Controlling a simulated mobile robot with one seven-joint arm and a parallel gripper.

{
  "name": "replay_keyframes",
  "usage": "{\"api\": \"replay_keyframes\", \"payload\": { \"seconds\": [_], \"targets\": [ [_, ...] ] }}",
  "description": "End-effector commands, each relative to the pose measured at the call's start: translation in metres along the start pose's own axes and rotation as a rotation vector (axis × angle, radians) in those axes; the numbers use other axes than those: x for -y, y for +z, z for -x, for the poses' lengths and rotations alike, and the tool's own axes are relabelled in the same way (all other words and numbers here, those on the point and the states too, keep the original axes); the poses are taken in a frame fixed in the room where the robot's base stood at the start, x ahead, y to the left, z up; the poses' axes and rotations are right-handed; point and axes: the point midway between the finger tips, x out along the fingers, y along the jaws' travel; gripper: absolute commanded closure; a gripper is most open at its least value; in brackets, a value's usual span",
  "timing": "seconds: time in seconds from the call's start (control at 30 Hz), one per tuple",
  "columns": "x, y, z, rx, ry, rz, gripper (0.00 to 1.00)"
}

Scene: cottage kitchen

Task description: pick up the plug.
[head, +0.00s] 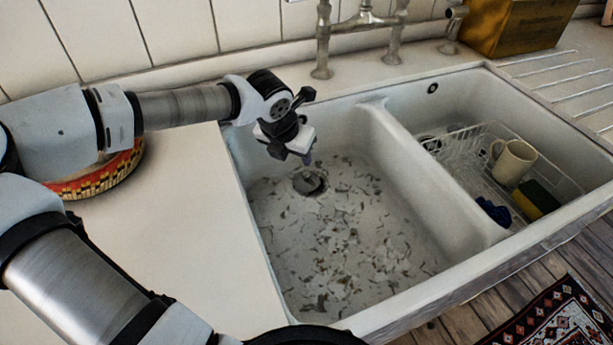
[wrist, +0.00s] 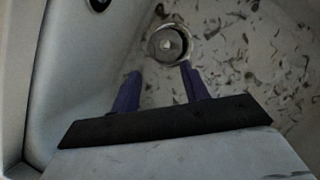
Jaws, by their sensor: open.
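The plug (head: 308,182) is a small grey round piece at the drain in the floor of the left sink basin (head: 400,215). In the wrist view the plug (wrist: 166,43) is a grey disc with a lighter knob at its middle, inside a metal drain ring. My gripper (head: 306,160) is open and empty, pointing down into the left basin above the plug. In the wrist view its two dark purple fingers (wrist: 160,82) are spread apart, with the plug beyond their tips and between their lines. I see no contact between fingers and plug.
Dark scraps litter the basin floor. The basin's left wall is close to my gripper. A divider (head: 440,170) separates the right basin, where a wire rack (head: 478,134) holds a cream mug (head: 513,162) and a sponge (head: 536,198). A tap (head: 360,22) stands behind the basins.

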Motion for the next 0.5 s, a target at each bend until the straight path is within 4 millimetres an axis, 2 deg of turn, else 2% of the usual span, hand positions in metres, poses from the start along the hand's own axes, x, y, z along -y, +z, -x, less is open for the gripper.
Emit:
{"api": "replay_keyframes", "payload": {
  "seconds": [0.1, 0.2, 0.5],
  "targets": [
    [0.002, 0.001, -0.025, 0.0, -0.004, -0.001, 0.55],
    [0.002, 0.001, -0.039, 0.001, -0.004, -0.001, 0.55],
    [0.006, 0.001, -0.063, 0.001, -0.005, -0.002, 0.55]
  ]
}}
